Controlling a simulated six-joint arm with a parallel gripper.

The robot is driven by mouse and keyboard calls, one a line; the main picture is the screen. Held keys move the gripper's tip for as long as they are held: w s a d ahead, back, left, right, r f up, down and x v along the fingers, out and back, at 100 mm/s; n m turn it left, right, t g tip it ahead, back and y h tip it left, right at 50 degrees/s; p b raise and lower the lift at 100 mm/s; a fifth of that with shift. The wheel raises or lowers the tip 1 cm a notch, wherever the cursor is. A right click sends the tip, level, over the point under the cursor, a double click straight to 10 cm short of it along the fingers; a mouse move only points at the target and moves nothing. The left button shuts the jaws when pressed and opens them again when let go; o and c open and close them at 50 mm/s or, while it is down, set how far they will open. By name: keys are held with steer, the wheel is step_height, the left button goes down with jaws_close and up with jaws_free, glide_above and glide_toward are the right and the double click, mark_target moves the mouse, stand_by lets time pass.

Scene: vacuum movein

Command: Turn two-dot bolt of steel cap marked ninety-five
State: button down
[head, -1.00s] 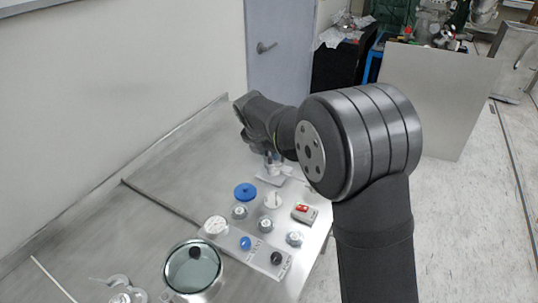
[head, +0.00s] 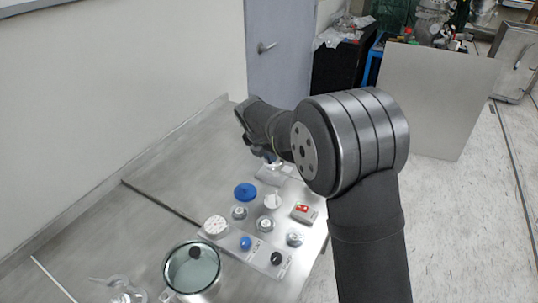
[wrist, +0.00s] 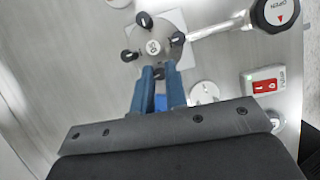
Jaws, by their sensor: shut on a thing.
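The steel cap (wrist: 153,46) is a round disc on a square plate in the wrist view, with a number at its centre too small to read surely. Black bolts stand around it: one at the top (wrist: 144,19), one at the right (wrist: 177,38), one at the left (wrist: 129,56) and one at the bottom (wrist: 159,73). Their dot marks are too small to count. My gripper (wrist: 159,70), with blue fingers, is shut on the bottom bolt, one finger on each side. In the head view my gripper (head: 272,157) is low over the panel's far end, hiding most of the cap.
A metal lever runs right of the cap to a black OPEN knob (wrist: 278,12). A red switch box (wrist: 264,87) and a white knob (wrist: 205,92) lie nearby. The head view shows a blue knob (head: 245,191), a dial (head: 215,226) and a glass-lidded pot (head: 192,268).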

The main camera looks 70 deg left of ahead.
steer(key=shift+a+m+t+h, duration=0.1)
steer(key=shift+m+t+h, duration=0.45)
steer(key=shift+m, duration=1.45)
steer(key=c, duration=1.4)
jaws_free()
steer(key=shift+c, duration=0.2)
steer(key=v, duration=1.7)
steer(key=shift+a+r, duration=0.15)
steer(key=shift+r, duration=0.15)
steer(key=shift+w, duration=0.1)
